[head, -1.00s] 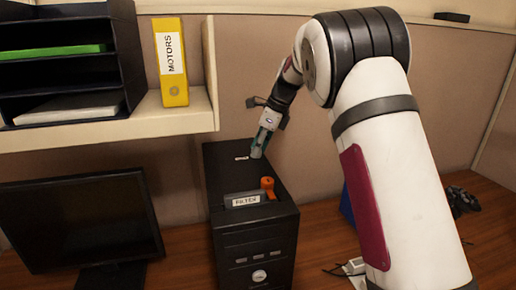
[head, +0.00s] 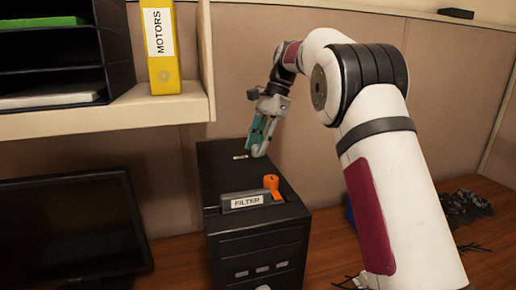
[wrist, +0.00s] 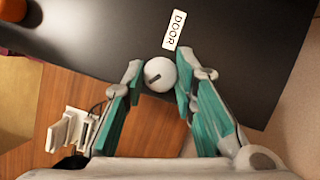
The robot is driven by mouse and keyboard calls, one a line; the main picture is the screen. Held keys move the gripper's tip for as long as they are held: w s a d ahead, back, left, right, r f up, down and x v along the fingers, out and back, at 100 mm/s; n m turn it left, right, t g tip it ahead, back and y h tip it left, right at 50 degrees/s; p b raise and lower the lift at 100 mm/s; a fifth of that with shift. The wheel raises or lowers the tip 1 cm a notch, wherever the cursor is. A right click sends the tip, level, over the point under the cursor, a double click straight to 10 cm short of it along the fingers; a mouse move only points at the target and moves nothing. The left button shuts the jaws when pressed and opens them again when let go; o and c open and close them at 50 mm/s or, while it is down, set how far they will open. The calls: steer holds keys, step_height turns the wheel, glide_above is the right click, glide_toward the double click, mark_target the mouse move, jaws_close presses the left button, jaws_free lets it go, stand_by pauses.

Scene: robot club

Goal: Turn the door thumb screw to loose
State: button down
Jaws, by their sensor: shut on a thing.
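The door thumb screw (wrist: 161,74) is a pale round knob with a short dark mark on its face, beside the white DOOR label (wrist: 174,30) on the black computer case. In the wrist view my gripper (wrist: 160,82) has its teal-padded fingers on both sides of the knob, shut on it. In the head view my gripper (head: 259,146) reaches down to the back right part of the case top (head: 222,174); there its fingers hide the knob. The mark on the knob lies at a slant in the wrist view.
An orange lever (head: 272,185) and a FILTER-labelled part (head: 243,202) sit at the front of the case top. A shelf (head: 150,118) with a yellow MOTORS binder (head: 160,55) is at upper left. A monitor (head: 70,225) stands left of the case.

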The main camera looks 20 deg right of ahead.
steer(key=n+g+b, duration=0.1)
steer(key=n, duration=0.2)
steer(key=n+h+b, duration=0.1)
steer(key=n, duration=0.1)
steer(key=shift+w+a+n+g, duration=0.1)
steer(key=shift+w+n+g, duration=0.1)
steer(key=shift+n+g, duration=0.2)
stand_by(0.4)
steer(key=c, duration=1.3)
jaws_free()
